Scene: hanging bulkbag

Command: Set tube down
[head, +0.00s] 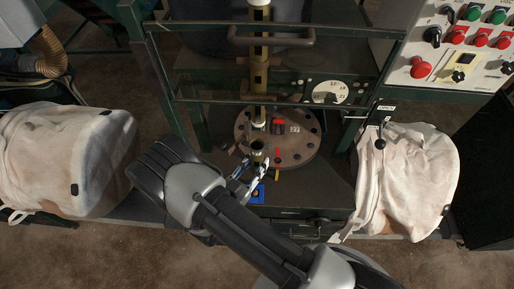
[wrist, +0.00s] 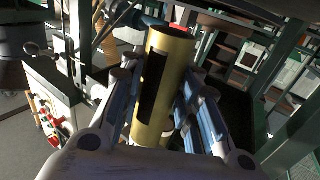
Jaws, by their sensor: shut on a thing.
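The tube (wrist: 168,82) is a brass-coloured cylinder with dark rectangular openings. It stands between the fingers of my gripper (wrist: 165,112) in the wrist view, and the gripper is shut on it. In the head view my gripper (head: 252,170) is over the front of the green machine's table, just in front of the round plate. A short cylinder with a dark top (head: 257,151) shows at the fingers; it appears to be the held tube. Its lower end is partly hidden by the fingers, so I cannot tell whether it touches the table.
A round plate (head: 300,148) with holes lies behind my gripper, under a vertical brass column (head: 259,78). A blue patch (head: 255,195) is at the table front. White bags (head: 75,160) (head: 410,175) flank the machine. A control panel (head: 460,45) is at upper right.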

